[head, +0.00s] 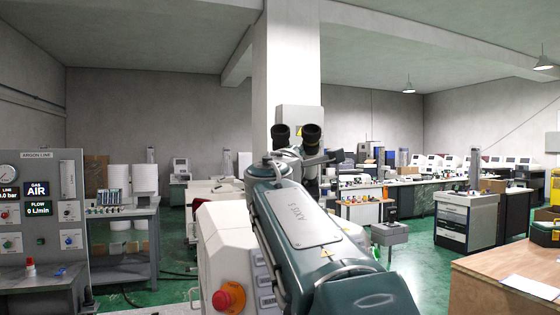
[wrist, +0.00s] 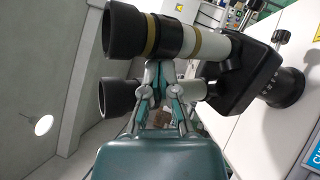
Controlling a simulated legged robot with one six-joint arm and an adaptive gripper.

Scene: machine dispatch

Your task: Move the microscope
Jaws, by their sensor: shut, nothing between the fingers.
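The microscope shows in the wrist view as two eyepiece tubes (wrist: 195,45) with black eyecups, joined to a black head at the right. In the head view its two black eyepieces (head: 311,133) stick up just beyond my arm, and much of its body is hidden by the arm. My gripper (wrist: 160,68) is shut and empty. Its fingers lie just below the upper tube and overlap the lower tube in the wrist view. I cannot tell whether they touch the microscope.
A gauge panel (head: 40,215) and a blue-grey workbench (head: 125,240) stand on the left. A wooden table (head: 500,285) is at the front right, and a drawer cabinet (head: 465,220) stands behind it. Green floor (head: 425,255) is open between them. A pillar (head: 287,70) rises behind the microscope.

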